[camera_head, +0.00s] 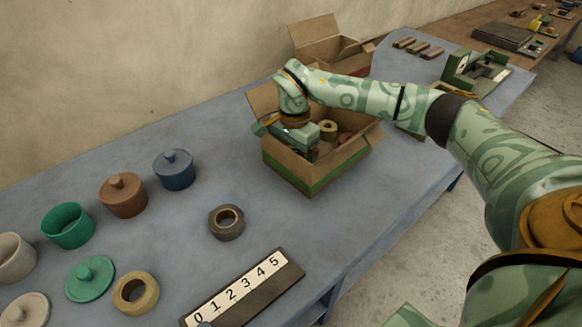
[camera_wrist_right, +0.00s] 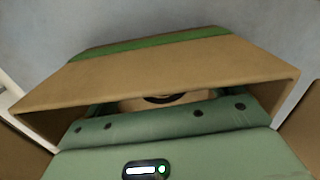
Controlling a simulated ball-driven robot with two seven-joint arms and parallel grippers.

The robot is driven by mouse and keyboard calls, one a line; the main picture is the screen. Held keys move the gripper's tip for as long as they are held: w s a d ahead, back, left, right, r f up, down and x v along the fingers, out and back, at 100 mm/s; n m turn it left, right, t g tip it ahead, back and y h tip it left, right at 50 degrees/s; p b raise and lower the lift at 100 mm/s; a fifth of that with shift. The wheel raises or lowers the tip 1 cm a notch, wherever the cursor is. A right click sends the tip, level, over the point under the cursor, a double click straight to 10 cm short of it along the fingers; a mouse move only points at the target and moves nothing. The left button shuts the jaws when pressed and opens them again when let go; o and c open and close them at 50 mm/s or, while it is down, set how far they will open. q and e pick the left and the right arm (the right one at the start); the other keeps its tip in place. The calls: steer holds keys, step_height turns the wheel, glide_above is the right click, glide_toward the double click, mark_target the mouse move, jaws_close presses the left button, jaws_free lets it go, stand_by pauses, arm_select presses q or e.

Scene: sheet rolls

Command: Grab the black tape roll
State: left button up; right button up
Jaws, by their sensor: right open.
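The black tape roll (camera_head: 226,222) lies flat on the blue table, in front of the cardboard box and above the number strip in the head view. My right gripper (camera_head: 305,148) is down inside the open cardboard box (camera_head: 318,180), well apart from the black roll. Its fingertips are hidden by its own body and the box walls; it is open. In the right wrist view the gripper's green body fills the bottom, with the box wall (camera_wrist_right: 165,75) and a partly hidden tan roll (camera_wrist_right: 150,103) beyond it. My left gripper is not in view.
Tan and brown rolls (camera_head: 328,130) are inside the box. A yellowish tape roll (camera_head: 150,292), a number strip (camera_head: 222,308), a blue lidded pot (camera_head: 174,178), a brown lidded pot (camera_head: 123,205) and a green pot (camera_head: 68,235) surround the black roll. Table around the black roll is clear.

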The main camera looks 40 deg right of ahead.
steer(key=c, duration=1.1)
steer(key=shift+r, duration=0.1)
